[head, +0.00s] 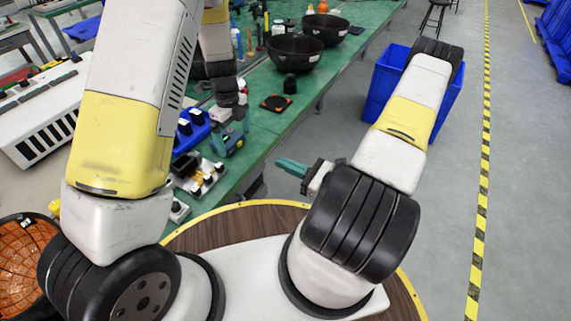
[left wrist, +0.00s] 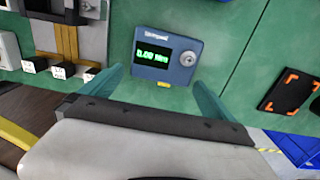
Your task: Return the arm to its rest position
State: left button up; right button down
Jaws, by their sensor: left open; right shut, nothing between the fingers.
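My left arm (head: 120,140) comes in from the left and reaches over the green table (head: 262,140). My left gripper (head: 230,122) is low over the table by a small blue meter with a green display. In the left wrist view the open teal fingers (left wrist: 160,80) stand either side of the meter (left wrist: 165,55), with nothing gripped; whether they touch it I cannot tell. My right arm (head: 390,150) is folded on the right, and my right gripper (head: 290,168) is shut and empty, pointing left beside the table edge.
A black pad with orange corner marks (head: 275,102) lies right of the meter. Black bowls (head: 294,50) stand farther back. A switch block (head: 198,176) and blue holder (head: 192,130) are close on the left. A blue bin (head: 385,72) stands behind my right arm.

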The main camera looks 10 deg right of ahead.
pick_arm(q)
notch_tip(320, 180, up, 10)
dwell(0.3)
